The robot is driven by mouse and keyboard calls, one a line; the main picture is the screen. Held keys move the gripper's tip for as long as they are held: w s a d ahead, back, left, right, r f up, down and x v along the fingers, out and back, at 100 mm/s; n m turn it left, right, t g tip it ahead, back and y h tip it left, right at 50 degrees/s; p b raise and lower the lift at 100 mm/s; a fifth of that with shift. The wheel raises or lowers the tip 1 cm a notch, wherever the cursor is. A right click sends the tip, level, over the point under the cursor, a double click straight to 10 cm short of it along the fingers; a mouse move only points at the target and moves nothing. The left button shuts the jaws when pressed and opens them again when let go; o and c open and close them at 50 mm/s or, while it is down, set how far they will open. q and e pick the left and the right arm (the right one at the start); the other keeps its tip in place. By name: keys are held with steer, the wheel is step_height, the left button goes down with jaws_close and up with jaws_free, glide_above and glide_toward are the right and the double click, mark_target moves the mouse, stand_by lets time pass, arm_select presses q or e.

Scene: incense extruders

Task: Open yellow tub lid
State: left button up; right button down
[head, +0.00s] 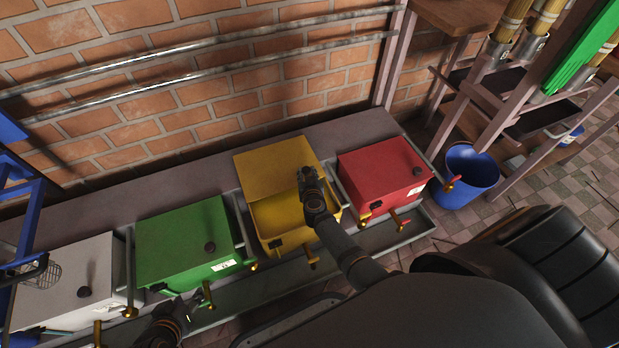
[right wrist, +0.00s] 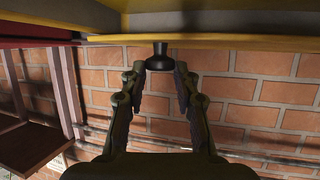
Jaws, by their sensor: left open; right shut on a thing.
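The yellow tub (head: 288,222) stands between the green and red tubs. Its yellow lid (head: 268,170) is tilted up at the front, and part of the tub's inside shows below it. My right gripper (head: 307,172) is at the lid's right side. In the right wrist view, the right gripper (right wrist: 160,72) has its fingers on both sides of the lid's dark knob (right wrist: 159,55) and is shut on it. My left gripper (head: 186,303) is open and empty, low in front of the green tub, partly cut off by the frame's bottom.
A green tub (head: 185,238), a red tub (head: 380,170) and a white tub (head: 66,280) stand on the same bench, their lids down. Brass taps stick out in front. Metal pipes (head: 200,75) run along the brick wall behind. A blue bucket (head: 468,180) stands at right.

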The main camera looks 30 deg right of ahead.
steer(key=shift+s, duration=0.15)
steer(key=c, duration=1)
jaws_free()
steer(key=v, duration=0.7)
steer(key=shift+s+a+r, duration=0.15)
steer(key=shift+s, duration=0.1)
